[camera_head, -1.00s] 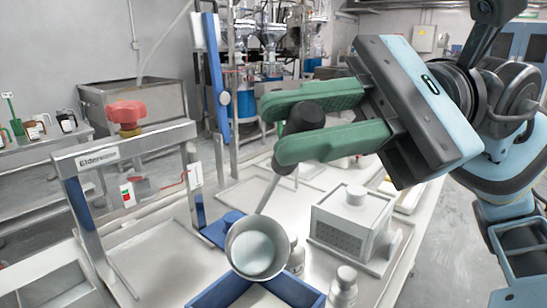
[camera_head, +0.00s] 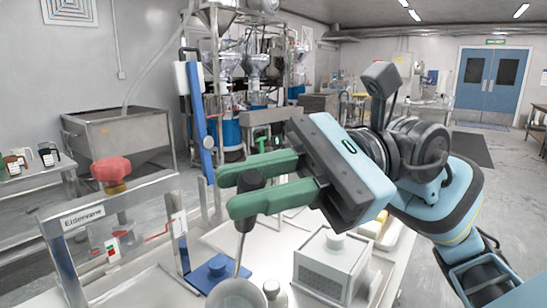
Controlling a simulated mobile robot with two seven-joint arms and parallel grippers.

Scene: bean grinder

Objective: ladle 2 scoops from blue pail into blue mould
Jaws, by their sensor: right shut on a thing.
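My right gripper (camera_head: 230,192) has green fingers shut on the black handle of a ladle (camera_head: 243,245). The ladle hangs down from the fingers with a slight tilt. Its metal bowl (camera_head: 237,294) is cut off by the bottom edge of the view, so I cannot tell what it holds. The blue mould is not visible now, and I cannot make out a blue pail. My left gripper is not in view.
A white box with a knob (camera_head: 331,265) stands to the right, with a small bottle (camera_head: 273,292) between. A metal frame with a red knob (camera_head: 111,171) rises at left.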

